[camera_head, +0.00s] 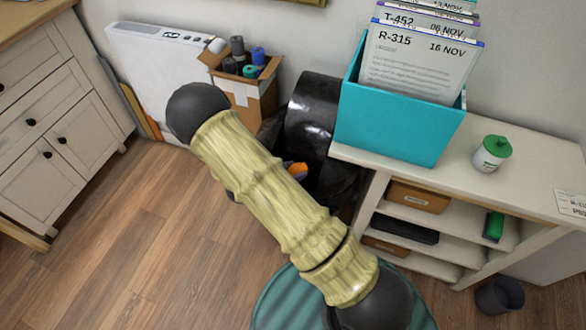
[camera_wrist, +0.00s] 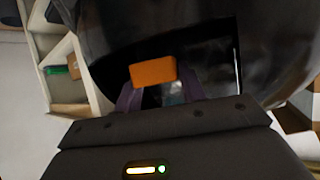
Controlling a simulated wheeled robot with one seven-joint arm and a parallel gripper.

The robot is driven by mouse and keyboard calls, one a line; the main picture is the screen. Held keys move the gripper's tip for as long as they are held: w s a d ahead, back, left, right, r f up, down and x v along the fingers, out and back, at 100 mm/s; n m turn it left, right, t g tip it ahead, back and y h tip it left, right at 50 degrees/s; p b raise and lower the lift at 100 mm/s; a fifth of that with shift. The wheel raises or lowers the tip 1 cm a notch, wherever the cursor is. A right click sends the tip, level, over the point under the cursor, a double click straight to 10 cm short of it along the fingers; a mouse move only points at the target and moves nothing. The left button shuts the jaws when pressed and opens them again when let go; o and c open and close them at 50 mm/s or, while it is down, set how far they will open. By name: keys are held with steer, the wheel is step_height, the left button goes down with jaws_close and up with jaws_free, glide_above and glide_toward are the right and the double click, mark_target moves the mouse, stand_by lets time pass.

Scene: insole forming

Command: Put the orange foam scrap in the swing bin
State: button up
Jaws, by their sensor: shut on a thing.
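My gripper (camera_wrist: 158,95) is shut on the orange foam scrap (camera_wrist: 153,72), which shows as a small orange block between the fingertips in the wrist view. In the head view a bit of the scrap (camera_head: 298,170) shows past my arm, which hides most of the gripper. The swing bin (camera_head: 309,110) is black and glossy and stands against the wall, left of the shelf unit. In the wrist view the scrap is in front of the dark opening of the bin (camera_wrist: 115,35). I cannot tell whether the scrap is inside the opening.
A cream shelf unit (camera_head: 343,152) stands right of the bin, with a teal file box (camera_head: 390,130) and a green-lidded pot (camera_head: 491,153) on top. A cardboard box (camera_head: 262,105) of rolls stands left of the bin. A small dark bin (camera_head: 499,296) is on the floor at right.

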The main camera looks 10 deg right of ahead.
steer(key=shift+f, duration=0.1)
steer(key=o, duration=1)
steer(key=shift+o, duration=0.2)
steer(key=p+v, duration=0.2)
steer(key=v, duration=1.5)
steer(key=shift+a+p, duration=0.2)
steer(key=shift+p, duration=0.15)
